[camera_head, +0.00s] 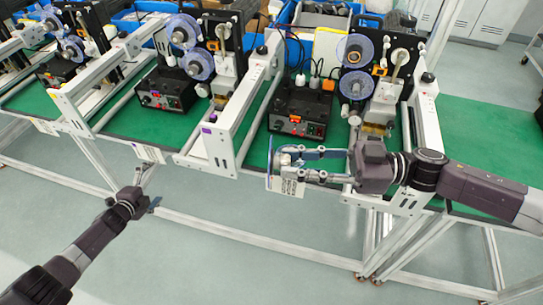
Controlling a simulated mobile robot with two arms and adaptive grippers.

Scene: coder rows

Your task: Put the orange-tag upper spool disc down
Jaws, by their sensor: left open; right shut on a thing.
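My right gripper (290,165) reaches in from the right over the front edge of the green-topped bench (237,188). It is shut on a thin blue-edged disc (270,158), seen almost edge-on and upright. The fingers hide part of the disc, and no orange tag can be made out on it. The nearest coder machine (372,62) stands behind it, with an upper spool (355,48) and a lower spool (357,85). My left gripper (148,204) is open and empty, low in front of the bench and away from the machines.
A black control box (300,110) sits beside the nearest machine. White frame rails (222,150) stand between the stations. A second machine (215,50) is further left. Blue bins (325,20) line the back. A green surface (480,130) at right looks mostly clear.

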